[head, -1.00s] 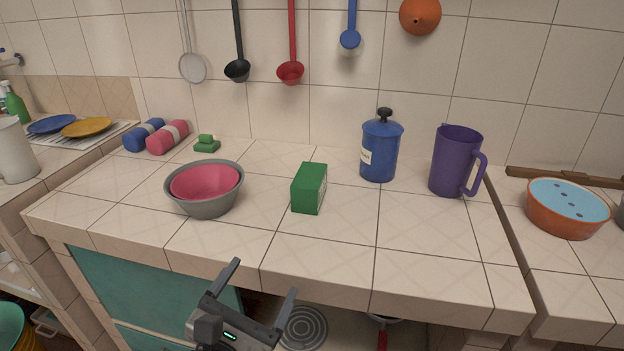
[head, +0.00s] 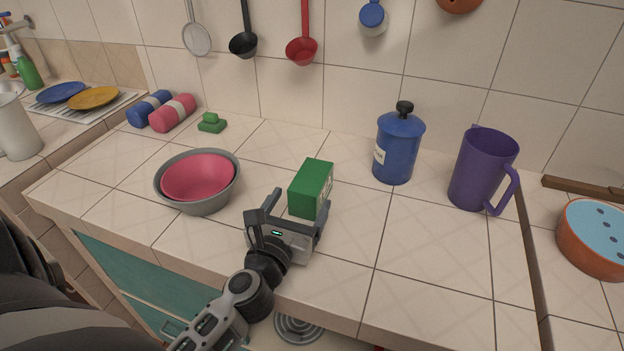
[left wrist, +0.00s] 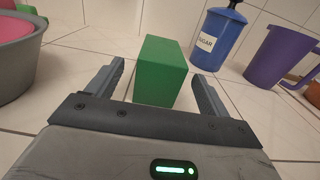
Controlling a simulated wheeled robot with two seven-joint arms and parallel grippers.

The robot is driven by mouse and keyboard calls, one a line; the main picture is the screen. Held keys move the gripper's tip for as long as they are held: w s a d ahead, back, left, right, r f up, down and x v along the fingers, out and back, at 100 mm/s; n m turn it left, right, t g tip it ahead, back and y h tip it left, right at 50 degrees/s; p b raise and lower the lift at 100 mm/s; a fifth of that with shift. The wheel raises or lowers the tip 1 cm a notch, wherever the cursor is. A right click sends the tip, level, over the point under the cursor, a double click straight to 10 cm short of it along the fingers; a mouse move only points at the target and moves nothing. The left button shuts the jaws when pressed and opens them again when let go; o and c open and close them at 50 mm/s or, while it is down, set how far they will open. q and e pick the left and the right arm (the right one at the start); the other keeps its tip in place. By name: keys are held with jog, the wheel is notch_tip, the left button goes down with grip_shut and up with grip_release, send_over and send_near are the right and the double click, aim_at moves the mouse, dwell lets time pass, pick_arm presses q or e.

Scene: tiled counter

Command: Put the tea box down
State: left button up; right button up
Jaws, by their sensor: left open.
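The tea box is a green box (head: 311,188) standing upright on the tiled counter, in the middle of the head view. In the left wrist view the green box (left wrist: 161,72) is straight ahead, its near end between the fingertips. My left gripper (head: 300,203) is open, with one finger on each side of the box. Gaps show between the box and both fingers in the left wrist view (left wrist: 158,85), so it is not gripped. The gripper's body hides the lower front of the box in the head view. My right gripper is not in view.
Left of the box is a grey bowl (head: 165,194) with a pink bowl (head: 198,177) inside. To the right are a blue sugar canister (head: 398,150) and a purple jug (head: 482,170). The counter (head: 420,245) in front of the canister and jug is clear.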

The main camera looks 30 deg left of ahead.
aim_at(311, 183)
pick_arm(q)
jog(key=p+x, duration=0.1)
jog(key=x, duration=0.5)
jog(key=shift+w, duration=0.4)
jog(key=c, duration=1.1)
